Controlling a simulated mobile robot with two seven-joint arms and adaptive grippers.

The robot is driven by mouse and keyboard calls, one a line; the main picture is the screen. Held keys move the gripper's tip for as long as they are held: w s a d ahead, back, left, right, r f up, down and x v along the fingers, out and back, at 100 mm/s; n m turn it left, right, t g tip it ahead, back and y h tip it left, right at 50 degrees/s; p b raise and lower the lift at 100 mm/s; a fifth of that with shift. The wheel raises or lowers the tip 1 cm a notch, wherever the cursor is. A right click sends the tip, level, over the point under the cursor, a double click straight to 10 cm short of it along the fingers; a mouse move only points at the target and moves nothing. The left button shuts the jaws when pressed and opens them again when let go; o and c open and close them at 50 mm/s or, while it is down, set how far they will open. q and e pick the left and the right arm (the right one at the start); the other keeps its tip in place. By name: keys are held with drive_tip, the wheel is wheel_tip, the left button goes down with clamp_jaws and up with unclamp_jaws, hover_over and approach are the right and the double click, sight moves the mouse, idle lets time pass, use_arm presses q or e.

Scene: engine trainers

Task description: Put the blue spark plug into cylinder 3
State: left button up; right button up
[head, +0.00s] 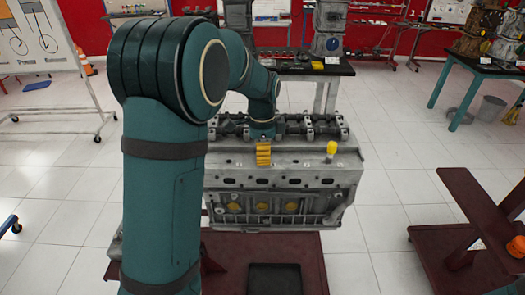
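The engine (283,185) is a grey block with a cylinder head, standing on a dark red stand. My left arm reaches over it from the left, and my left gripper (263,154), which shows as orange-yellow finger parts, points down at the head's front edge, left of its middle. Whether its fingers are open or shut is too small to tell. A yellow plug-like part (332,149) stands upright on the head to the right of the gripper, apart from it. I cannot make out the blue spark plug; the gripper or arm may hide it. My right gripper is not in view.
A black tray (274,279) sits on the dark red stand (312,262) in front of the engine. Another dark red stand (480,200) is at the right. Tables with engines stand behind. White floor is free right of the engine.

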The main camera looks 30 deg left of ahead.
use_arm(q)
drive_tip(key=shift+r, duration=0.1)
wheel_tip(320, 180, up, 12)
drive_tip(key=shift+f, duration=0.1)
idle(0.4)
